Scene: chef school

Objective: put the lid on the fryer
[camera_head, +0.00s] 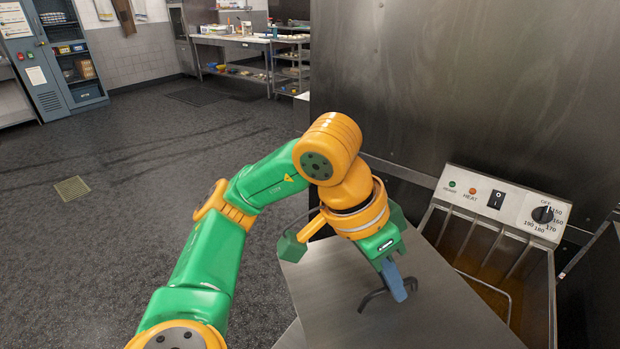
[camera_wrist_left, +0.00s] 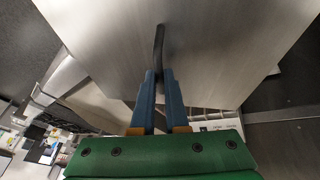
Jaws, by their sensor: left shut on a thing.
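The lid (camera_head: 440,315) is a flat grey metal plate with a dark bent handle (camera_head: 372,298). My left gripper (camera_head: 398,287) is shut on the handle, with its blue fingers around it; the handle also shows between the fingers in the left wrist view (camera_wrist_left: 159,45). The fryer (camera_head: 552,300) is at the right, with an open basin holding brownish oil and a wire bar. The lid is beside the fryer, on its left, and its right edge hides part of the basin's near left side. I cannot tell how far above the surface below the lid is. My right gripper is not in view.
A control panel (camera_head: 505,205) with a dial and switch stands at the fryer's back. A tall steel wall (camera_head: 450,90) rises behind it. Open dark floor (camera_head: 120,200) lies to the left, with shelves and a work table (camera_head: 240,40) far back.

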